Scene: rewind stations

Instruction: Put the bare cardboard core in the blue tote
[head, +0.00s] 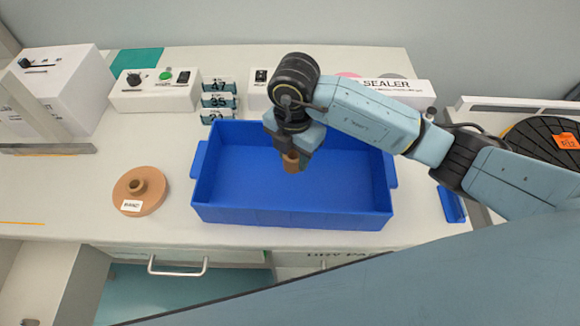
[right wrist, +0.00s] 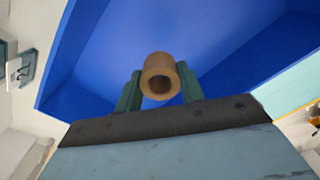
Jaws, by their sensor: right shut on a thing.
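The bare cardboard core (head: 291,163) is a short brown tube. My right gripper (head: 292,152) is shut on it and holds it over the middle of the blue tote (head: 290,217). In the right wrist view the core (right wrist: 159,77) sits between the two green fingers (right wrist: 158,92), its open end facing the camera. The tote's blue inside (right wrist: 200,35) fills the background there. I cannot tell how far the core is above the tote's floor. The tote shows no other thing inside. My left gripper is not in view.
A brown labelled roll (head: 140,191) lies left of the tote. Number tags (head: 219,101) and a white control box (head: 155,90) stand behind it. The sealer (head: 395,91) is at the back right. A dark reel (head: 545,140) lies far right. The counter left of the tote has free room.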

